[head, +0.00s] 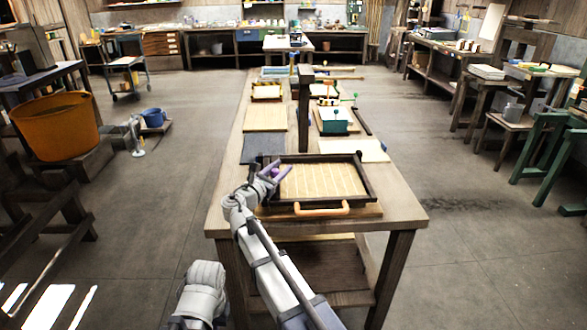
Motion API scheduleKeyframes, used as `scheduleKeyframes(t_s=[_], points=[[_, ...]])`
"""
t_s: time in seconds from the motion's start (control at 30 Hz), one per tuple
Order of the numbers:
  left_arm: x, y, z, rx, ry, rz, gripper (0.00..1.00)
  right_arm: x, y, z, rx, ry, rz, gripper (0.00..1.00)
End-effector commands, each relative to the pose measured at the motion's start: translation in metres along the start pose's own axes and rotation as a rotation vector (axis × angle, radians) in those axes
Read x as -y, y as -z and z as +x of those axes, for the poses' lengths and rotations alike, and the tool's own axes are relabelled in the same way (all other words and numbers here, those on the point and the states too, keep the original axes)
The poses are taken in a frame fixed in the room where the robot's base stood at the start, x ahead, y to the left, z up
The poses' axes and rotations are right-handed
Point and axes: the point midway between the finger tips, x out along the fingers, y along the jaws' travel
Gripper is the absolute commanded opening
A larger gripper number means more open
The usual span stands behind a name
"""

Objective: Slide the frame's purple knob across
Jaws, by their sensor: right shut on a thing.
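The frame (368,191) is a dark rectangular mould frame with a pale gridded screen (318,181) inside it. It lies flat at the near end of the long wooden table. An orange handle (322,209) is on its front side. The purple knob (275,172) is at the frame's left side, toward the back. My right gripper (270,178) reaches over the frame's left side and is shut on the knob, which its fingers partly hide. My left gripper is out of view.
A dark post (305,105) rises from the table behind the frame. Beyond lie a dark slate sheet (262,149), a pale board (352,150) and a teal box (334,120). An orange tub (52,127) stands at the left. Floor on both sides is mostly clear.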

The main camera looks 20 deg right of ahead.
Motion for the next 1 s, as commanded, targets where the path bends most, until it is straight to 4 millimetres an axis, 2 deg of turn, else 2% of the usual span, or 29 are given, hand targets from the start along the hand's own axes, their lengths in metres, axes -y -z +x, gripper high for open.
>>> scheduleKeyframes(t_s=[0.43,0.47,0.5,0.7,1.0], points=[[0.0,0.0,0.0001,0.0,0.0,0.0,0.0,-0.006,0.0015,-0.004,-0.002,-0.005,0.001,0.0],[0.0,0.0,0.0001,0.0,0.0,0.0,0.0,-0.0061,0.0015,-0.004,-0.002,-0.005,0.001,0.41],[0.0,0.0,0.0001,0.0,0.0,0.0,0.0,-0.0062,0.0015,-0.0041,-0.002,-0.005,0.001,0.46],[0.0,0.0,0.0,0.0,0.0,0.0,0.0,-0.0052,0.0012,-0.0033,-0.001,-0.003,0.0,0.68],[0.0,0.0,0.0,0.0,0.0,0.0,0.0,-0.0042,0.0009,-0.0061,0.0,-0.002,0.0,0.69]])
